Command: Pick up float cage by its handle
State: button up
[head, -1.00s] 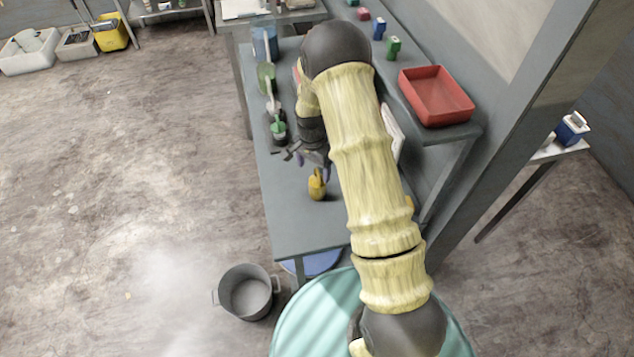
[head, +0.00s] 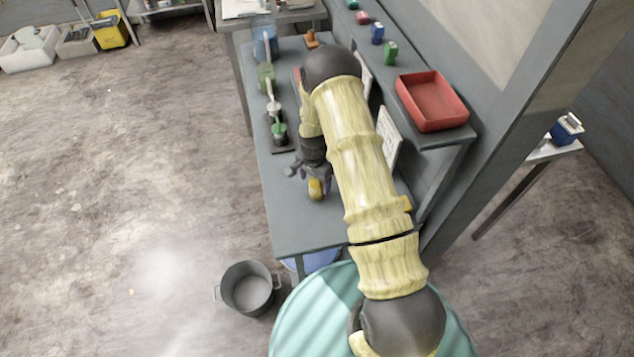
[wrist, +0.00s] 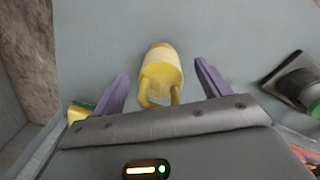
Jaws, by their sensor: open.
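The yellow float cage (head: 316,189) stands on the grey bench, partly hidden by my gripper in the head view. In the wrist view the float cage (wrist: 161,76) is a rounded yellow body, with two handle arms reaching toward my palm. My gripper (head: 303,172) is right at it. In the wrist view my gripper (wrist: 162,72) is open, with one purple finger on each side of the float cage and visible gaps between.
The grey bench (head: 290,225) has a dark stand with a green item (head: 278,130) behind my gripper. A red tray (head: 432,101) sits on the raised shelf at right. A grey pot (head: 247,288) and teal drum (head: 310,310) stand in front. The bench's near end is clear.

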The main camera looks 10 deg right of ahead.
aim_at(315, 182)
jog(key=shift+w+f, duration=0.1)
jog(key=shift+f, duration=0.15)
jog(key=shift+s+r, duration=0.1)
jog(key=shift+s, duration=0.1)
jog(key=shift+w, duration=0.1)
jog(key=c, duration=1.1)
notch_tip(315, 182, up, 10)
jog(key=b, duration=0.3)
jog(key=shift+b, duration=0.4)
